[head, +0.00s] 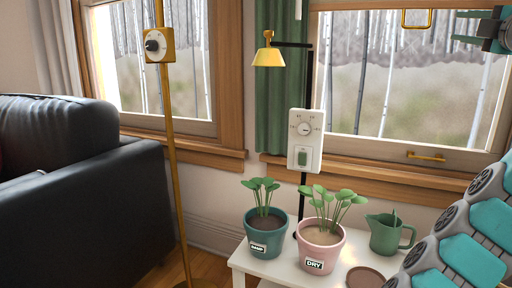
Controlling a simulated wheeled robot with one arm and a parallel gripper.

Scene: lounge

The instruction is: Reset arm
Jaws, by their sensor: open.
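My gripper (468,27) is at the top right corner of the head view, in front of the right window. Its two fingers point left, one above the other, with a gap between them. It is open and holds nothing. The right edge of the picture cuts off part of it. My teal and grey arm fills the lower right and hides part of that side.
A white table (246,263) holds a teal pot (266,238) labelled DAMP, a pink pot (320,250) labelled DRY and a green watering can (386,234). A brass pole (171,130) stands beside the dark sofa (70,200). A yellow lamp (268,56) hangs above.

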